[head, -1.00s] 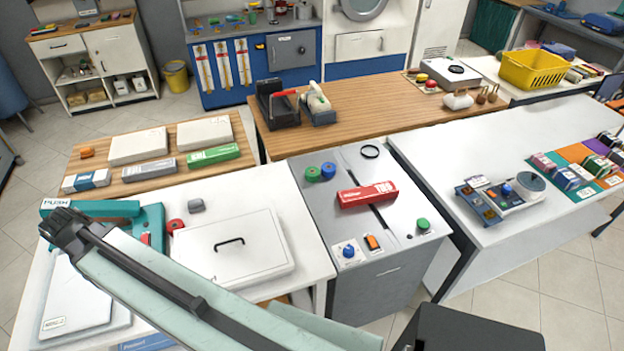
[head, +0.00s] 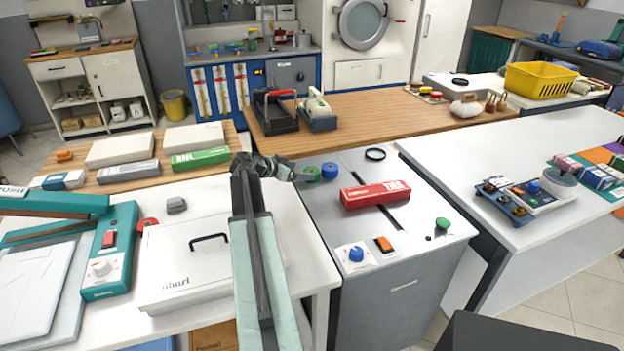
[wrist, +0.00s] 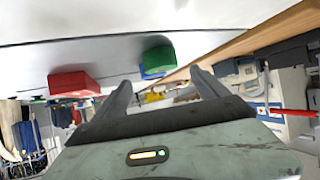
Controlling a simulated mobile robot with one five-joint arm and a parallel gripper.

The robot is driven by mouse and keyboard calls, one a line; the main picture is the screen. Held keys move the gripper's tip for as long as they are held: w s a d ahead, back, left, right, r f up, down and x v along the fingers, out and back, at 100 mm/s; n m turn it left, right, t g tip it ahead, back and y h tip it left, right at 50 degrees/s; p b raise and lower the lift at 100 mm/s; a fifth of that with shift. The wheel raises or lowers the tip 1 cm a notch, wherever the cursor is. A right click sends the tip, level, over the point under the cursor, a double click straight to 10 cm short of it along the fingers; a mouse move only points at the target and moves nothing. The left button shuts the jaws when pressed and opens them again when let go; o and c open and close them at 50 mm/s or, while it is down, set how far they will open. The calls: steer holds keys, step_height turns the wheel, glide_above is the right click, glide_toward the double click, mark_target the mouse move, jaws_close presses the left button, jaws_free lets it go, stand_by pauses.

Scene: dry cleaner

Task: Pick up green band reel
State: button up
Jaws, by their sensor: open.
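The green band reel (head: 313,174) stands on the grey-topped cabinet, close beside a blue reel (head: 329,170) on its right. My gripper (head: 287,170) is just left of the green reel in the head view; its fingers are small and partly hidden there. In the wrist view my gripper (wrist: 160,82) shows two spread fingers with nothing between them. The green reel (wrist: 159,56) lies ahead of the gap between the fingertips, and the blue reel (wrist: 153,73) shows partly behind it. I cannot tell whether any finger touches a reel.
A red box (head: 375,194) lies right of the reels, with a black ring (head: 375,154) behind. A white lidded case (head: 190,262) and a teal sealer (head: 108,250) stand left. A long green box (head: 201,159) lies on the wooden board. The cabinet top between is mostly clear.

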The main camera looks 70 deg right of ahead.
mark_target(310, 171)
steer(key=b+x, duration=0.2)
steer(key=x, duration=0.3)
steer(key=shift+d+f, duration=0.2)
steer(key=shift+d, duration=0.2)
steer(key=shift+r, duration=0.1)
steer(key=c, duration=1.5)
step_height(310, 171, up, 10)
steer(key=p, duration=1)
